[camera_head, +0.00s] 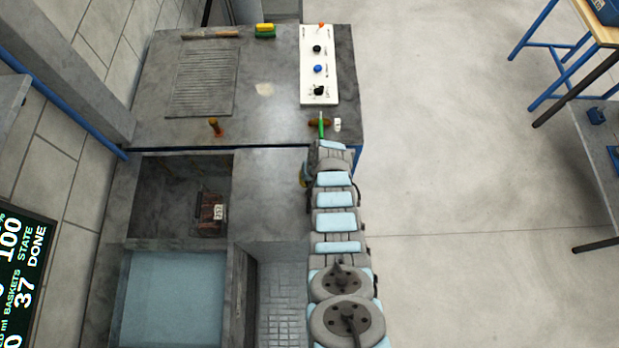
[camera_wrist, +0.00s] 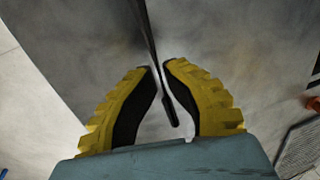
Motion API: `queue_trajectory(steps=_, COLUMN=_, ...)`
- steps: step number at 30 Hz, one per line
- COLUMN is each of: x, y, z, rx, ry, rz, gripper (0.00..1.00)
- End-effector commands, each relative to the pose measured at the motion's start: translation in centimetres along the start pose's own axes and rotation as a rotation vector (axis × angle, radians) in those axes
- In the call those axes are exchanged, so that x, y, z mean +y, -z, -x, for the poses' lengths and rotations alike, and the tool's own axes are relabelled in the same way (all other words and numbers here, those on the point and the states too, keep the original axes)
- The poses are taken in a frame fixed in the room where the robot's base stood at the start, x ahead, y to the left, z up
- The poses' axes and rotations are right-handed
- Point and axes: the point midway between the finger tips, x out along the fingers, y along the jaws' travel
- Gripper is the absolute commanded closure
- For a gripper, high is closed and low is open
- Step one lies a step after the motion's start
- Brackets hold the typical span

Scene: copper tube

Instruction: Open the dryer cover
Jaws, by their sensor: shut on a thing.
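A grey flat-topped unit (camera_head: 264,112) with a slotted panel (camera_head: 203,78) stands at the back in the head view. No separate dryer cover can be told apart for sure.
A white control panel (camera_head: 318,65) with knobs is on the unit's right. A small orange-brown handle (camera_head: 214,127) stands at its front. An open well holds a brown basket (camera_head: 211,208), beside a light-blue basin (camera_head: 172,300).

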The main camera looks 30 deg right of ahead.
Motion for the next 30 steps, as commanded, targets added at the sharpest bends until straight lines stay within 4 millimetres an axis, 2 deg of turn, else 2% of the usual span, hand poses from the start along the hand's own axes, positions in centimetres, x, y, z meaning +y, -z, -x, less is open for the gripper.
queue_trajectory(steps=4, x=0.1, y=-0.1, z=-0.2, rx=-0.001, ry=-0.002, rz=0.0, gripper=1.0)
queue_trajectory(steps=5, x=0.1, y=-0.1, z=-0.2, rx=-0.001, ry=-0.002, rz=0.0, gripper=0.83)
queue_trajectory(steps=6, x=0.1, y=-0.1, z=-0.2, rx=-0.001, ry=-0.001, rz=0.0, gripper=0.71)
queue_trajectory(steps=8, x=0.1, y=-0.1, z=-0.2, rx=-0.001, ry=-0.001, rz=0.0, gripper=0.57)
queue_trajectory(steps=20, x=0.0, y=0.0, z=0.1, rx=-0.001, ry=0.0, rz=-0.001, gripper=0.57)
queue_trajectory(steps=30, x=0.1, y=0.1, z=1.7, rx=0.0, ry=0.001, rz=-0.002, gripper=0.57)
